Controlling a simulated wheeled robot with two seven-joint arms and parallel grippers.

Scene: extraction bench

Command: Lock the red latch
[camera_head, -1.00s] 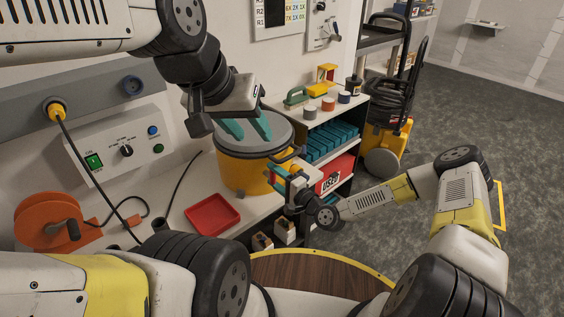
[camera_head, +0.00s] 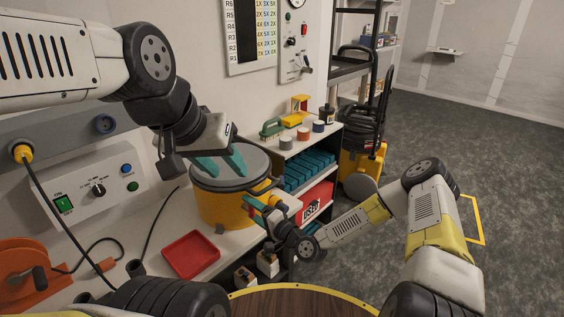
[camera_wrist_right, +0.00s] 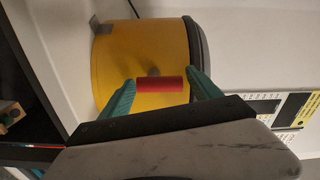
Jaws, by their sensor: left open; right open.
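The red latch shows in the right wrist view as a short red bar (camera_wrist_right: 160,84) in front of the yellow drum (camera_wrist_right: 120,62). My right gripper (camera_wrist_right: 160,88) is open, its two teal fingers on either side of the bar's ends; I cannot tell whether they touch it. In the head view the yellow drum (camera_head: 215,205) stands on the bench with a grey lid (camera_head: 258,163). My right gripper (camera_head: 262,204) is at its front right side and hides most of the latch there. My left gripper (camera_head: 222,163) is open, its teal fingers over the lid.
A red tray (camera_head: 190,254) lies on the bench left of the drum. An orange cable reel (camera_head: 25,270) and a control box (camera_head: 95,187) are further left. Shelves with teal items (camera_head: 310,172) and a red bin (camera_head: 317,200) stand right of the drum, close to my right gripper.

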